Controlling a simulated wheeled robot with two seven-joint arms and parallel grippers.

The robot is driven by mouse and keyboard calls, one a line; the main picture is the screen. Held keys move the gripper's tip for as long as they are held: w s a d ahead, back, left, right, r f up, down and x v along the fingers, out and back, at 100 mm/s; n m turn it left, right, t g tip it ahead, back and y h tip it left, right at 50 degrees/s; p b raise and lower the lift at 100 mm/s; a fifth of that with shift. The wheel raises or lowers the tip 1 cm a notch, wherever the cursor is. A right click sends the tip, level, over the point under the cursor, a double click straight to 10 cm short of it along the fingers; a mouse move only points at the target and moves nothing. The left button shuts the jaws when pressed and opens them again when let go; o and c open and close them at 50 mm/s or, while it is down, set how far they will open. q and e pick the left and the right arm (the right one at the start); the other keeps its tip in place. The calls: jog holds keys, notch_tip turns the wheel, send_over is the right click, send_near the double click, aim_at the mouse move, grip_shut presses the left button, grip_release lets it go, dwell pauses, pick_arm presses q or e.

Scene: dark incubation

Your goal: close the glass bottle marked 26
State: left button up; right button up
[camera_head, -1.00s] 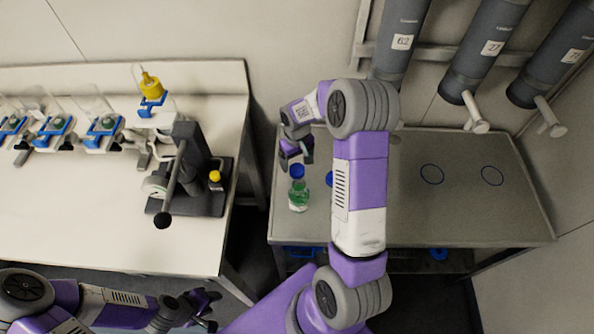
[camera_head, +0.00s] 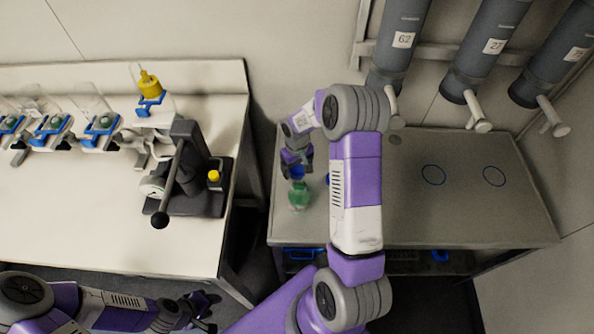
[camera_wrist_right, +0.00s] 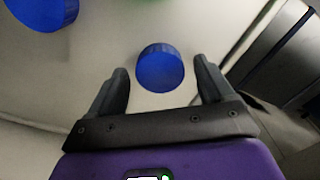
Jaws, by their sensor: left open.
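The glass bottle (camera_head: 299,196) with green contents stands near the left edge of the grey table; no number on it is readable. A blue cap (camera_head: 297,173) shows just behind its neck, partly covered by my right gripper (camera_head: 297,160). In the right wrist view the cap (camera_wrist_right: 160,68) sits between the open fingers (camera_wrist_right: 161,80), with a gap on each side, against a pale surface. A green patch (camera_wrist_right: 185,4), probably the bottle, shows at the top edge. My left gripper (camera_head: 207,308) is open and empty at lower left, away from both tables.
A second blue cap (camera_wrist_right: 42,10) lies nearby, left in the wrist view. The grey table (camera_head: 400,215) is free on its right, with two drawn circles. A white bench (camera_head: 90,220) at left carries a lever press (camera_head: 190,175). Grey cylinders (camera_head: 480,50) hang above the table.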

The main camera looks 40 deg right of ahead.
aim_at(297, 170)
jog(key=c, duration=0.9)
notch_tip(297, 170, up, 10)
jog(key=shift+r+p, duration=0.1)
jog(key=shift+p, duration=1)
jog(key=shift+c, duration=0.2)
